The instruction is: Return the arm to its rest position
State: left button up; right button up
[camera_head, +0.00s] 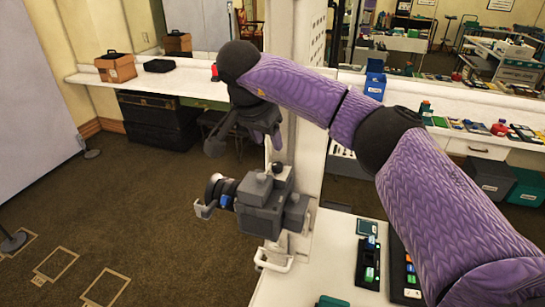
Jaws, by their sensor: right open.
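My right arm comes in from the right in the head view, in purple sleeves with dark joints. It rises from the lower right, crosses to a dark joint at upper centre and bends down. My left arm and gripper do not show.
A near white table (325,270) carries small dark cases below my arm. A white pillar (309,130) stands close behind the gripper. A long counter (85,76) at the back left holds a cardboard box (117,67). Open carpet (140,225) lies to the left.

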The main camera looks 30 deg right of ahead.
jog(key=shift+s+a+r, duration=0.1)
jog(key=shift+a+r, duration=0.15)
jog(key=shift+r, duration=0.4)
